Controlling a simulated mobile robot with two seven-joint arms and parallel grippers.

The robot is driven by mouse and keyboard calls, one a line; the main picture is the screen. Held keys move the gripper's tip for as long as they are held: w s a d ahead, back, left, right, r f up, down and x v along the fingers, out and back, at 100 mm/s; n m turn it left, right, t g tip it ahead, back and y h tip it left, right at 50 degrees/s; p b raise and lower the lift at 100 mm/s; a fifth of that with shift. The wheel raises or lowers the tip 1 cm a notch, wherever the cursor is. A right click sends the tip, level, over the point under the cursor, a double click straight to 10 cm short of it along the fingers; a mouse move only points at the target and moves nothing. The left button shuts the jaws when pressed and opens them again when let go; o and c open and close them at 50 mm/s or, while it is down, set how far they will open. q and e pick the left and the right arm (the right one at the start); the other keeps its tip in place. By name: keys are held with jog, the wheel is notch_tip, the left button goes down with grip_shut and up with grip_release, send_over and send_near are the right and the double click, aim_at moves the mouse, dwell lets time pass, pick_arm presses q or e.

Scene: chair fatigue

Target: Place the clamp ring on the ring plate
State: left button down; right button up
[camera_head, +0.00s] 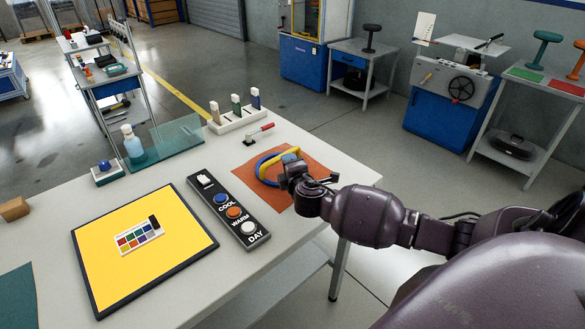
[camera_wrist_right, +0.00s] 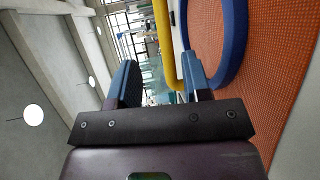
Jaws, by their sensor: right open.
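A blue ring (camera_head: 262,162) and a yellow ring (camera_head: 262,178) are together on an orange-red mat (camera_head: 305,163) near the table's right end. I cannot tell which is the clamp ring, or whether the mat is the ring plate. My right gripper (camera_head: 289,158) is low over the mat at the rings' right side, hiding part of them. In the right wrist view the gripper (camera_wrist_right: 160,75) is open, and the yellow ring (camera_wrist_right: 165,45) shows between its fingers in the picture. The blue ring (camera_wrist_right: 236,45) is to the right, over the textured mat (camera_wrist_right: 285,80). My left gripper is out of view.
A lever with a red handle (camera_head: 262,133) stands behind the mat. A dark button panel (camera_head: 229,211) and a yellow board (camera_head: 120,280) lie to the left. A white rack (camera_head: 238,122) and a glass sheet (camera_head: 165,143) are at the back.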

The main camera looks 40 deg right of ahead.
jog(key=shift+v, duration=1.05)
